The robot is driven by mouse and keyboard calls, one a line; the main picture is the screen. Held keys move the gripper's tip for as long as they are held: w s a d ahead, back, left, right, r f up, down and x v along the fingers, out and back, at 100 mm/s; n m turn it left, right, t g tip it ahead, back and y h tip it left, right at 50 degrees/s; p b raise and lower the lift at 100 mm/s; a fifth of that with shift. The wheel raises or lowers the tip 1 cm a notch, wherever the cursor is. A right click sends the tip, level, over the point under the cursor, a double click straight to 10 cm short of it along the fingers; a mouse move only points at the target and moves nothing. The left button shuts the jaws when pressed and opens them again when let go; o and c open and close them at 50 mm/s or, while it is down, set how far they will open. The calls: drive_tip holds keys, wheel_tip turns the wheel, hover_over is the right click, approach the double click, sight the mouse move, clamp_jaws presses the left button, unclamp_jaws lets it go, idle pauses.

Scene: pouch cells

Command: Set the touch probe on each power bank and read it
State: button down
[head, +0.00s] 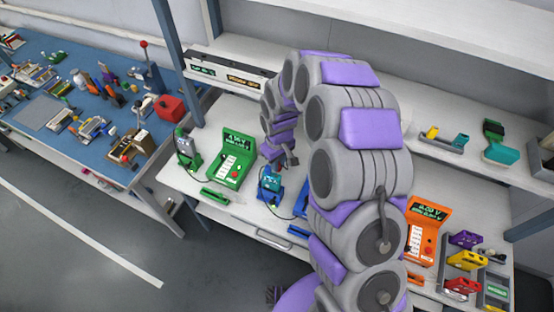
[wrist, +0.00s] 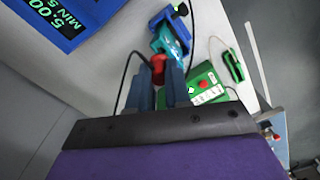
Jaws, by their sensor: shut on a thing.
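My gripper (wrist: 158,78) is shut on a touch probe, of which a red part (wrist: 158,68) shows between the fingers. A black cable arcs beside it. A blue stand with a teal part (wrist: 170,42) is just beyond the fingertips; it also shows in the head view (head: 270,181). I cannot tell whether the probe touches it. A green slab, likely a power bank (head: 215,197), lies at the bench's front edge. A blue piece (head: 299,229) lies beside my arm. The green meter (head: 232,160) and orange meter (head: 428,215) have lit displays. A blue meter (wrist: 55,20) reads 5.00.
A green stand (head: 187,148) is left of the green meter. My arm hides much of the bench middle. Several coloured blocks (head: 466,260) lie at the right. A shelf (head: 230,70) runs behind. A cluttered blue bench (head: 40,112) is at the left.

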sight(278, 175)
drive_tip(key=shift+w+f+g, duration=0.2)
drive_tip(key=shift+f+g, duration=0.1)
drive_tip(key=shift+f, duration=0.7)
drive_tip(key=shift+d+f+y, duration=0.1)
drive_tip(key=shift+f+y, duration=0.2)
drive_tip(key=shift+f, duration=0.7)
drive_tip(key=shift+f, duration=0.5)
drive_tip(key=shift+r, duration=0.15)
idle(0.9)
drive_tip(key=r, duration=0.5)
drive_tip(key=shift+w+d+r+p, duration=0.15)
drive_tip(key=shift+w+r+p, duration=0.2)
drive_tip(key=shift+w, duration=0.05)
idle(0.5)
